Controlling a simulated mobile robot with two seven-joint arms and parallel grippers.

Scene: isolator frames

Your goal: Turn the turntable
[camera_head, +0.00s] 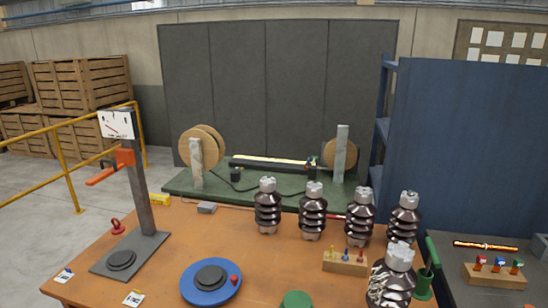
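The turntable (195,291) is a blue disc near the front of the orange-brown table. A dark grey round pad (210,276) sits at its middle, and a small red knob (234,279) stands near its right edge. Nothing rests on the dark pad. Neither my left gripper nor my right gripper shows in the head view.
Several dark ribbed insulators (312,212) stand on the table's right half, one at the front. A grey stand (142,190) with an orange lever is at left. A green round piece (296,300) lies right of the turntable. A wooden block (346,264) holds small coloured pieces.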

